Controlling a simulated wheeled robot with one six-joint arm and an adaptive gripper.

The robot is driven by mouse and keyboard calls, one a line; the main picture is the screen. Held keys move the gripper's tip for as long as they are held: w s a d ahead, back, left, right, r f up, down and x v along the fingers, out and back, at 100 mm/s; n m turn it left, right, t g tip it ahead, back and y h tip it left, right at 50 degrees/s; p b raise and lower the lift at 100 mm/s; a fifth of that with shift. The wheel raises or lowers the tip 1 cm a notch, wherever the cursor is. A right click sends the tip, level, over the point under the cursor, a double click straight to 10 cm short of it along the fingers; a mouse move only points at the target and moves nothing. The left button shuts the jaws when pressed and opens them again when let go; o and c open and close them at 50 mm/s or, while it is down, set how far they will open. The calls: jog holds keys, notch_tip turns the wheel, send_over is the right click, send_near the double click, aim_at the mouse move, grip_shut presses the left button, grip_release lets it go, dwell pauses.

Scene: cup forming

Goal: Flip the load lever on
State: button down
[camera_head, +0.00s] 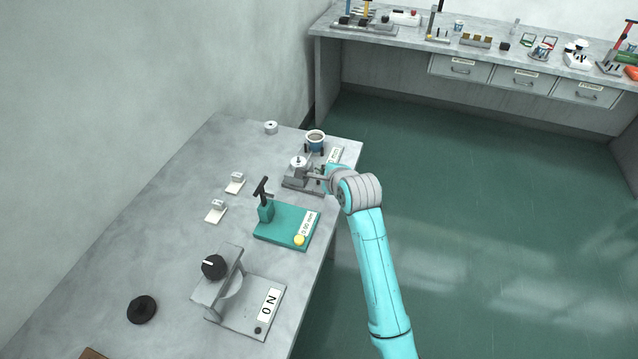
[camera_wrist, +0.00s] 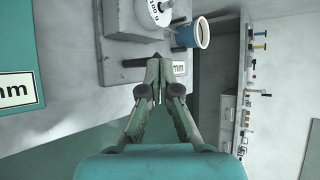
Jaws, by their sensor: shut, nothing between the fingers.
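A grey device (camera_head: 297,184) stands near the right edge of the near table, with a white round weight (camera_head: 299,162) on top; the weight also shows in the wrist view (camera_wrist: 150,10). In the head view my gripper (camera_head: 318,176) is beside the device, partly hidden by my wrist.
A blue-and-white cup (camera_head: 316,146) stands behind the device. A green gauge base (camera_head: 281,229) with a dark lever and yellow button is nearer. A grey unit (camera_head: 235,308) labelled ON is nearer still. A back counter (camera_head: 385,41) holds many tools. Floor right of the table is clear.

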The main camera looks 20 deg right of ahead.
jog(key=shift+w+d+r+m+g+y, duration=0.2)
jog(key=shift+w+d+m+g+y, duration=0.15)
jog(key=shift+w+g, duration=0.35)
jog(key=shift+s+f, duration=0.1)
jog(key=shift+s, duration=0.1)
jog(key=shift+r, duration=0.2)
jog(key=shift+r, duration=0.6)
